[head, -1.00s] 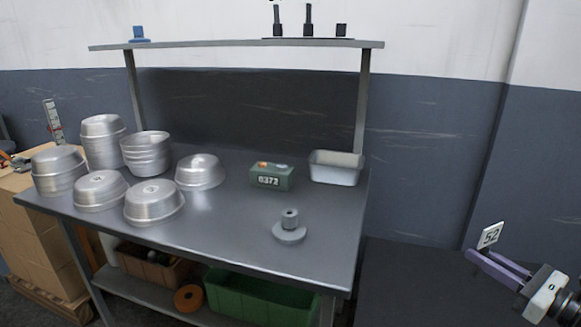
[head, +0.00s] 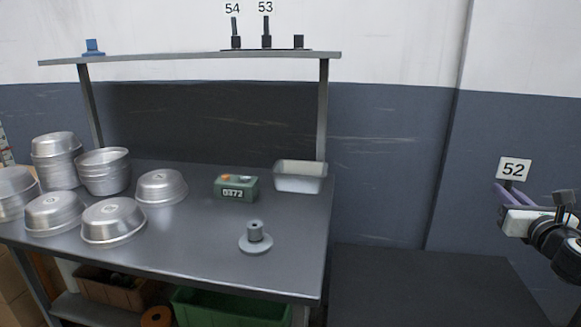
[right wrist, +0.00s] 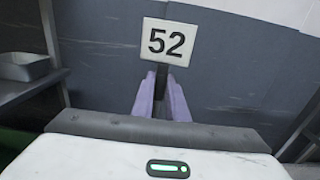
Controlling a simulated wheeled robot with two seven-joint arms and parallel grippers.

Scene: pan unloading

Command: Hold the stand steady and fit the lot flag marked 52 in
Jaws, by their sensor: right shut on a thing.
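The lot flag marked 52 (head: 514,168) is a white plate on a dark stem. My right gripper (head: 503,192) is shut on its stem and holds it upright at the far right, above the dark surface and well away from the table. In the right wrist view the flag (right wrist: 168,42) stands above the purple fingers (right wrist: 161,98), number facing the camera. The stand (head: 256,238), a grey round base with a short upright socket, sits on the metal table near its front right, with nothing in it. My left gripper is not in view.
Several metal pans (head: 113,220) fill the table's left part. A green box marked 0472 (head: 237,187) and a pale metal tin (head: 300,178) stand behind the stand. Flags 54 and 53 stand on the upper shelf (head: 190,57). A lower dark surface (head: 420,285) lies right of the table.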

